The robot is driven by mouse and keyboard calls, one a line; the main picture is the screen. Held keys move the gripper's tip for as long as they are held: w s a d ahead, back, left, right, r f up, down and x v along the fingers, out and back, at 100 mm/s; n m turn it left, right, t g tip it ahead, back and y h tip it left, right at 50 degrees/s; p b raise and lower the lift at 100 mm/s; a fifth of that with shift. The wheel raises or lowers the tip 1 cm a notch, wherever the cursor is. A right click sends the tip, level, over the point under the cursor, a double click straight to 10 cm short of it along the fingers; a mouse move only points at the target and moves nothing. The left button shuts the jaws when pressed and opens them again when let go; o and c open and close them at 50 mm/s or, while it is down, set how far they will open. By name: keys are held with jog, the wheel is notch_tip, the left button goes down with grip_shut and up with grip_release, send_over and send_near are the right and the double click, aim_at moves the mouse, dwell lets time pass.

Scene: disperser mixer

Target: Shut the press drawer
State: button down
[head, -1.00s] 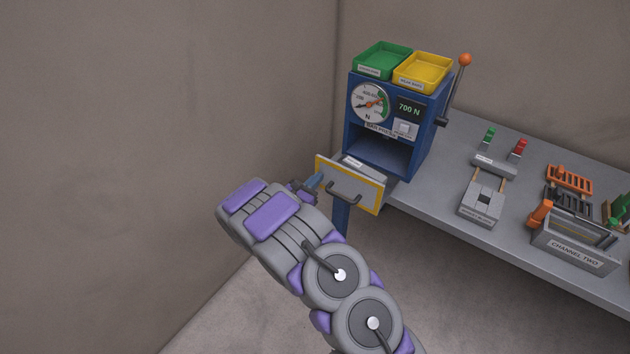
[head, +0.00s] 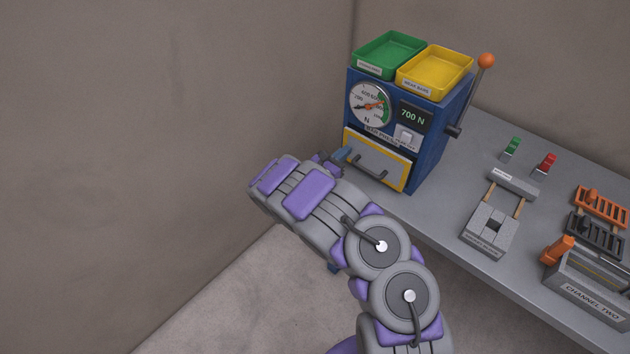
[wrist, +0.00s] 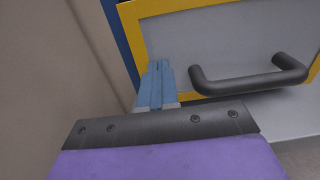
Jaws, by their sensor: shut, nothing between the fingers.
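The blue press (head: 430,132) stands at the left end of the grey bench. Its drawer (head: 390,165) has a grey front with a yellow border and a dark handle (head: 369,172). The drawer front sits in the opening, flush or nearly flush with the press face. In the wrist view the drawer front (wrist: 215,50) fills the upper right, with its handle (wrist: 250,82) to the right of my fingers. My gripper (wrist: 157,68) is shut and empty, its blue fingertips at the left part of the drawer front. They seem to touch it, though the contact is not clear.
A green tray (head: 390,53) and a yellow tray (head: 434,70) sit on the press. An orange-knobbed lever (head: 472,95) rises at its right side. A grey block fixture (head: 490,230) and the Channel Two box (head: 587,288) are on the bench (head: 420,218). Walls stand behind and left.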

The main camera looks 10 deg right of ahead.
jog(key=shift+w+a, duration=0.1)
jog(key=shift+w, duration=0.55)
jog(key=shift+d+r, duration=0.1)
jog(key=shift+d, duration=0.85)
jog(key=shift+a, duration=0.25)
